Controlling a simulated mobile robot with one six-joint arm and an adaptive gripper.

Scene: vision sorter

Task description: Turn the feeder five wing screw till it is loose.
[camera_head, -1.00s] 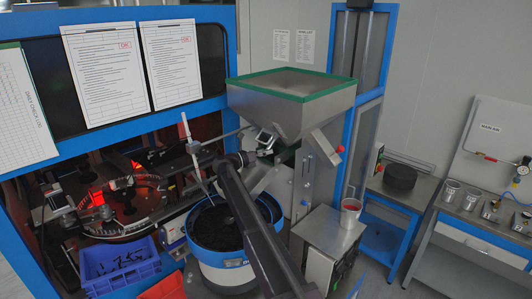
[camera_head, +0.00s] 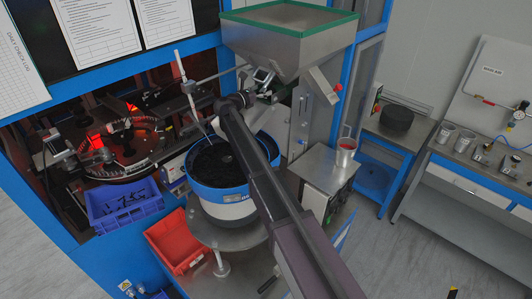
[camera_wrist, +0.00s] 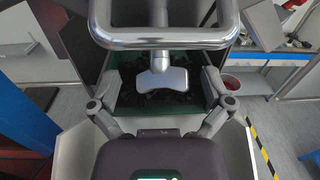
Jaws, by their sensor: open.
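The wing screw (camera_wrist: 162,80) is a pale grey piece with two flat wings on a short stem. In the wrist view it sits in the middle, between my fingers and apart from both. My gripper (camera_wrist: 160,92) is open, one finger on each side of the screw, with nothing held. In the head view my gripper (camera_head: 264,80) is at the front of the steel hopper (camera_head: 275,52), below its green rim. The wing screw is too small to make out there.
A thick shiny metal bar (camera_wrist: 165,38) crosses above the screw in the wrist view. Below the hopper stands a blue-rimmed bowl feeder (camera_head: 222,190) with dark parts, partly behind my arm. A blue bin (camera_head: 125,208) and a red bin (camera_head: 177,243) are at its left.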

